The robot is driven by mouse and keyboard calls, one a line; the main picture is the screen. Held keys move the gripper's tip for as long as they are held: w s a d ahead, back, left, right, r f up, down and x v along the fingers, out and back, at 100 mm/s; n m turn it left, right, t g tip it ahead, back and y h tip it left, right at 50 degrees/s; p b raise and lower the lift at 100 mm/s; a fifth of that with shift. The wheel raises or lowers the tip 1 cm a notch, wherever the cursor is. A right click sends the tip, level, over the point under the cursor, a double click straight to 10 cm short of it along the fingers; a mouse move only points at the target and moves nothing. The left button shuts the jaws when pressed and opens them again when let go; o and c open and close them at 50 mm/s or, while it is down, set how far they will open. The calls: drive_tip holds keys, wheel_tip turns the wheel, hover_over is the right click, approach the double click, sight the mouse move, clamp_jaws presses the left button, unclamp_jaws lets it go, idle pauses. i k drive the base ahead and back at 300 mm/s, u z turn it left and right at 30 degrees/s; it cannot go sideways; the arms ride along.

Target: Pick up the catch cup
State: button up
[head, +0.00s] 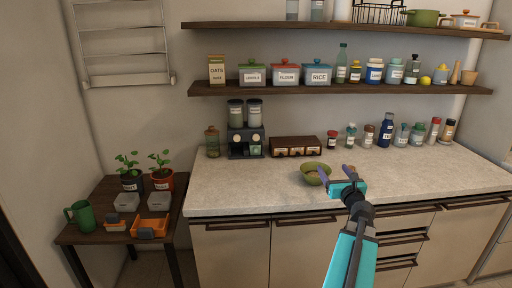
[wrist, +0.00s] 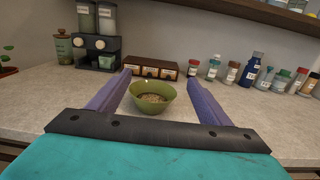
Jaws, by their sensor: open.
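A two-canister dispenser (head: 246,135) stands at the back left of the counter. A small pale green cup, likely the catch cup (head: 255,150), sits under its right side; it also shows in the wrist view (wrist: 106,61). My gripper (head: 335,172) is open, above the counter to the right of the dispenser, well apart from the cup. In the wrist view an olive green bowl (wrist: 153,102) with something brownish and grainy in it appears between my two purple fingers. I cannot tell whether the fingers touch the bowl.
A dark wooden drawer box (head: 296,146) stands right of the dispenser, and a lidded jar (head: 212,141) left of it. Several bottles line the back right of the counter (head: 235,190). A loaded shelf (head: 330,89) overhangs the back. The counter's front left is clear.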

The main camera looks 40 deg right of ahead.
sight(255, 149)
drive_tip(key=u, duration=0.05)
drive_tip(key=i, duration=1.5)
drive_tip(key=u, duration=0.05)
